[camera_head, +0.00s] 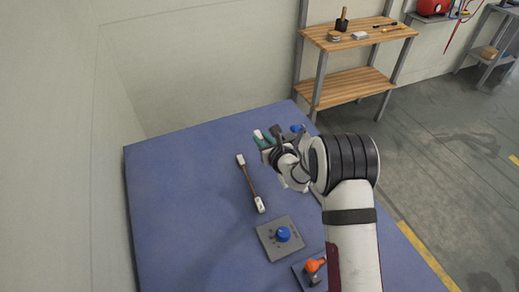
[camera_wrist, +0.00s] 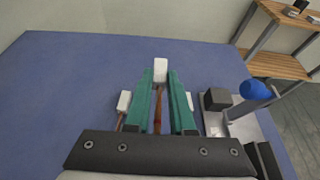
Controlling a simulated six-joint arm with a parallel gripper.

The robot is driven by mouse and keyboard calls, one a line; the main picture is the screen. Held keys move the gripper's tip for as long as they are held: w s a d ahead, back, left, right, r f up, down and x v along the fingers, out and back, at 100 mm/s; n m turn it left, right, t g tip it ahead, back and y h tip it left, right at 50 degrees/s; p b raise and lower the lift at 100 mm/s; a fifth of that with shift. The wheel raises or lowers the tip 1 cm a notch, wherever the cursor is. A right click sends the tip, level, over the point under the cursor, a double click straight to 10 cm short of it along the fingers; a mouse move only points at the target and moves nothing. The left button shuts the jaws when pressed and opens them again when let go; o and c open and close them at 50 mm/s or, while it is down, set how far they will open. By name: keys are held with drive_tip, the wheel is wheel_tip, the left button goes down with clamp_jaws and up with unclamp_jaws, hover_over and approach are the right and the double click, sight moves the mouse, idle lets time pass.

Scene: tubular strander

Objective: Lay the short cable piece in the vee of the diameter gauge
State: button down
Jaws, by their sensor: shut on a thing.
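My gripper (camera_wrist: 157,108), with green fingers, is shut on the short cable piece (camera_wrist: 158,118), a brown strand with a white end (camera_wrist: 160,68) beyond the fingertips. In the head view the gripper (camera_head: 265,140) is over the far part of the blue table, the white end (camera_head: 258,134) showing beside it. A grey fixture (camera_wrist: 238,127) with a dark block (camera_wrist: 217,99) and a blue knob (camera_wrist: 255,91) stands just right of the gripper; it looks like the diameter gauge. I cannot make out its vee. My arm mostly hides it in the head view, where some blue (camera_head: 297,128) shows.
A longer brown cable with white ends (camera_head: 250,183) lies on the blue table (camera_head: 180,190); one white end shows in the wrist view (camera_wrist: 124,100). Nearer are a grey plate with a blue knob (camera_head: 283,234) and an orange-topped device (camera_head: 315,266). The table's left side is clear.

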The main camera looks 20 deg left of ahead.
drive_tip(key=s+d+f, duration=0.1)
drive_tip(key=s+d, duration=0.1)
drive_tip(key=d, duration=0.4)
drive_tip(key=s+d, duration=0.2)
drive_tip(key=d, duration=0.4)
drive_tip(key=s+d+f, duration=0.1)
drive_tip(key=s+d, duration=0.1)
drive_tip(key=d, duration=0.5)
drive_tip(key=shift+s+f, duration=0.3)
drive_tip(key=shift+s, duration=0.1)
drive_tip(key=s+d+r, duration=0.3)
drive_tip(key=s+d, duration=0.4)
drive_tip(key=s, duration=0.5)
drive_tip(key=shift+s+f, duration=0.1)
drive_tip(key=shift+f, duration=3.2)
drive_tip(key=c, duration=0.7)
unclamp_jaws()
